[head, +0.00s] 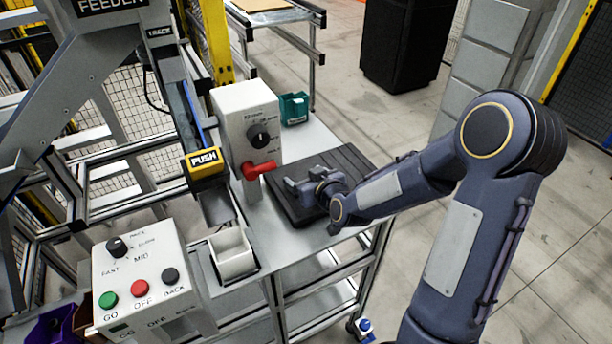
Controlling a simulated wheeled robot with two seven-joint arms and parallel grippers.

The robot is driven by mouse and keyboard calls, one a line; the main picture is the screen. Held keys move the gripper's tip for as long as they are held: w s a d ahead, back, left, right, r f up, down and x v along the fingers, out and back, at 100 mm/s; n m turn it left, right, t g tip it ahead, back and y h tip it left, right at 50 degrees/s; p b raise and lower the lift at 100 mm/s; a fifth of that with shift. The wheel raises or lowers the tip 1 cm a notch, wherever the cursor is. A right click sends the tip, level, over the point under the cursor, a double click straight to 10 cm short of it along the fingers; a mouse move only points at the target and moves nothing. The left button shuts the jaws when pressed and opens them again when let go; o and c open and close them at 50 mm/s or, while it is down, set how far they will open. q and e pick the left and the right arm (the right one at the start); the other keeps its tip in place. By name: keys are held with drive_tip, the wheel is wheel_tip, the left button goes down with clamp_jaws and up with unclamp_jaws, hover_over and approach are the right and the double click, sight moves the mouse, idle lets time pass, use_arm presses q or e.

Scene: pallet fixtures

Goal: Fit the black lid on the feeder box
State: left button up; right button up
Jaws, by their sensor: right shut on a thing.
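The black lid (345,160) looks to be the flat, dark, ribbed panel lying on the grey table. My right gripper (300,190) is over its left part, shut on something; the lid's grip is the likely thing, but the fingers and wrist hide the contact. A white open-topped box (233,262) stands left of the lid at the table's front edge, below the chute of the machine marked FEEDER (108,5). It looks to be the feeder box, and its top is uncovered. My left gripper is not in view.
A white control box (246,120) with a black knob and red handle stands between the box and lid. A yellow PUSH flap (205,162) hangs above the box. A button panel (140,275) is at front left. A teal bin (294,108) stands behind.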

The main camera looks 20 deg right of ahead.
drive_tip(key=o, duration=1.5)
drive_tip(key=shift+c, duration=0.2)
